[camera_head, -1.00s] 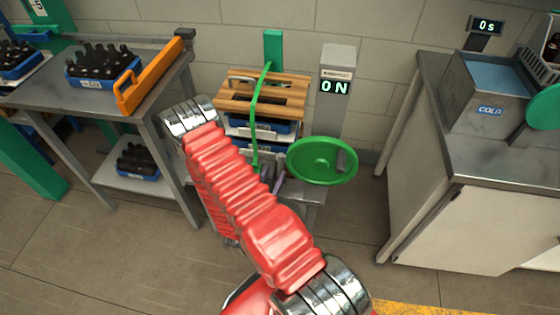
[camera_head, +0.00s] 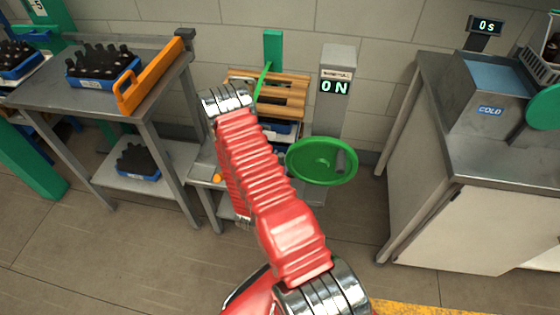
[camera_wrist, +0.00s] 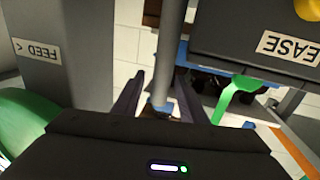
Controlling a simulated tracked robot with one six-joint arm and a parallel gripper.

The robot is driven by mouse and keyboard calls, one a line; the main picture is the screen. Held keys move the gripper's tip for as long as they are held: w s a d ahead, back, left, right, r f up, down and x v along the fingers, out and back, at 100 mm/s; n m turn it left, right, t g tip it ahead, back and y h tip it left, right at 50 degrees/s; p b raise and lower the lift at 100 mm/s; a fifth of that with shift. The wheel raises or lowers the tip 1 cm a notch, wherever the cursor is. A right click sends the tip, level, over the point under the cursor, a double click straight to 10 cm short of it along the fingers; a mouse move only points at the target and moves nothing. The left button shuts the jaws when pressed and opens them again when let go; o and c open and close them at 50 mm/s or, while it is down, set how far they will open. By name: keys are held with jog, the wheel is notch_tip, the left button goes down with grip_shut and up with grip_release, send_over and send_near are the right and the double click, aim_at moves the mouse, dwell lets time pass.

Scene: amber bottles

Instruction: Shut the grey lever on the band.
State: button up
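In the wrist view, a grey bar that looks like the lever (camera_wrist: 171,50) runs down from the top edge into the space between my gripper's fingers (camera_wrist: 158,98). The two dark fingers stand apart on either side of it, with gaps showing, so my gripper is open. Whether the bar lies at finger depth I cannot tell. The green band (camera_wrist: 236,90) shows to the right of the fingers. In the head view, a short upper piece of the band (camera_head: 263,80) shows over the wooden-topped stack (camera_head: 285,92). My red arm hides the rest of the band, the lever and my gripper.
A dark housing (camera_wrist: 250,32) with a yellow knob and a label ending "EASE" is close at right in the wrist view. A grey post (camera_wrist: 50,60) reads "FEED". A green wheel (camera_head: 322,160) stands right of my arm; tables flank both sides.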

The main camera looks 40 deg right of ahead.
jog(key=shift+c, duration=0.4)
grip_shut()
jog(key=shift+a, duration=0.1)
jog(key=shift+a, duration=0.1)
